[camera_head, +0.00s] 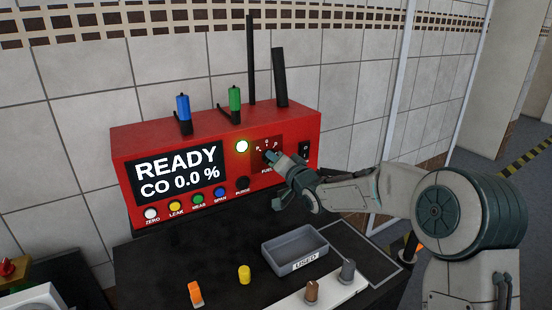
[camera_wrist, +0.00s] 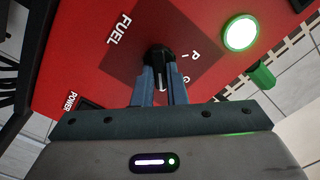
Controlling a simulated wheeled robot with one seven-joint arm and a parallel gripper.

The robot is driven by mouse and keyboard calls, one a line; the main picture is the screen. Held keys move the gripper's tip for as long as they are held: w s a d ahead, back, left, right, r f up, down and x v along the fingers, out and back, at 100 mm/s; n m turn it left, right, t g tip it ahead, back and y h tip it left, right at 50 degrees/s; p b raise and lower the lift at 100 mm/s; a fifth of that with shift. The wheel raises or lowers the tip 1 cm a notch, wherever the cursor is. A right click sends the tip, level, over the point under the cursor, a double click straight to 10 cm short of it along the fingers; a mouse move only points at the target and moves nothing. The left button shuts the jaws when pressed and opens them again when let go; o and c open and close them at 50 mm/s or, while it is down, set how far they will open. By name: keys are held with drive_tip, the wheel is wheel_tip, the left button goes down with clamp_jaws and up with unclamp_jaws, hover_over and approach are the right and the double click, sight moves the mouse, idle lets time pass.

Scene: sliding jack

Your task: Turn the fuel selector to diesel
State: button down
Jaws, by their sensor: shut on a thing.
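The fuel selector is a black knob (camera_wrist: 158,56) on a dark red square plate on the red analyser's front, beside the word FUEL. In the head view its plate (camera_head: 266,142) shows at the right of the panel, with small letters around the knob that are hard to read. My gripper (camera_head: 274,159) reaches in from the right and hides most of the knob. In the wrist view my gripper (camera_wrist: 160,76) has one finger on each side of the knob and is shut on it. A white mark shows on the knob between the fingers; its exact setting is unclear.
The red analyser (camera_head: 128,155) displays READY and CO 0.0 %, with a lit white-green lamp (camera_head: 242,146). A power switch (camera_head: 304,150) is close right of the knob. A grey USED tray (camera_head: 271,248), yellow cylinder (camera_head: 244,274) and orange piece (camera_head: 195,293) are on the black top below.

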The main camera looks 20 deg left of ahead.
drive_tip(key=shift+f+m, duration=0.2)
drive_tip(key=shift+m, duration=0.2)
drive_tip(key=c, duration=1.5)
unclamp_jaws()
drive_tip(key=shift+s+a, duration=0.1)
drive_tip(key=shift+a, duration=0.05)
drive_tip(key=shift+o, duration=0.2)
drive_tip(key=shift+r, duration=0.1)
drive_tip(key=b+v, duration=0.2)
drive_tip(key=v, duration=1.2)
